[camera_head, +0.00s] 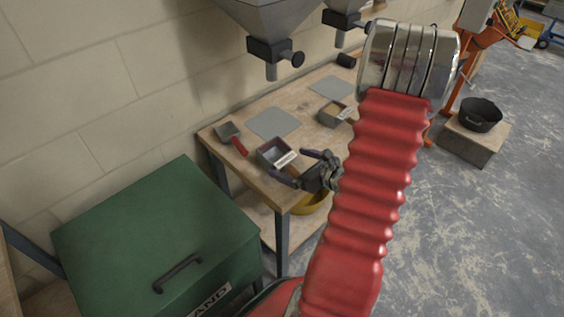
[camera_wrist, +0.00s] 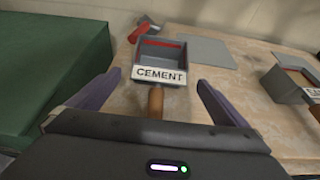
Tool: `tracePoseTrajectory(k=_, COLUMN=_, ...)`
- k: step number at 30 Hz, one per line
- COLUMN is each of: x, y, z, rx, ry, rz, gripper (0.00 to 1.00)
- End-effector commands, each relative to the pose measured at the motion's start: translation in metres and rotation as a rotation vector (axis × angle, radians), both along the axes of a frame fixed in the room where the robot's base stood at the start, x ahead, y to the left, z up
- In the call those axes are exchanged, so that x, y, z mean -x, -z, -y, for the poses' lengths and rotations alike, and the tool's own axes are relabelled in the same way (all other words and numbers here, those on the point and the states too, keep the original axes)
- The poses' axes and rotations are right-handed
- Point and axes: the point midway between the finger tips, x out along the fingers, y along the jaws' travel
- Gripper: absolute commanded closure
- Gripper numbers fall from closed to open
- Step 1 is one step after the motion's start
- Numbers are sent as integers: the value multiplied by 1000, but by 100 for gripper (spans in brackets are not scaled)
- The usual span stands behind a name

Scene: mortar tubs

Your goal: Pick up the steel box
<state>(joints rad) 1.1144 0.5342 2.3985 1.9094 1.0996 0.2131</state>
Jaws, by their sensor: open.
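A grey steel box with a white CEMENT label and a wooden handle (camera_wrist: 155,102) stands on the workbench; the box (camera_wrist: 178,57) is upright, with a red band inside. It also shows in the head view (camera_head: 267,148). My gripper (camera_wrist: 157,78) is open and empty, its two dark purple fingers spread on either side of the handle, pointing toward the box. In the head view my gripper (camera_head: 291,165) is at the bench's front edge. I cannot tell whether the fingers touch anything. A second grey box (camera_wrist: 285,85) with a partly cut-off label stands to the right.
The wooden bench (camera_head: 285,195) also bears a red-handled tool (camera_head: 229,134) and two grey flat plates, one (camera_head: 273,123) behind the CEMENT box. Hoppers (camera_head: 272,35) hang above. A green chest (camera_head: 150,235) stands left. A black tub (camera_head: 480,114) sits on a block at right.

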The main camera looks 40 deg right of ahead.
Motion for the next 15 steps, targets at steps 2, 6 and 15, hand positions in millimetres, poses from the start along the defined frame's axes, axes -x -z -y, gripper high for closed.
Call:
tracePoseTrajectory(k=2, x=-5, y=2, z=-1, rx=0, ry=-2, rz=0, gripper=2)
tracePoseTrajectory(k=6, x=-20, y=7, z=-3, rx=-1, ry=-4, rz=-1, gripper=2)
tracePoseTrajectory(k=15, x=-47, y=17, z=-3, rx=0, ry=-1, rz=0, gripper=2)
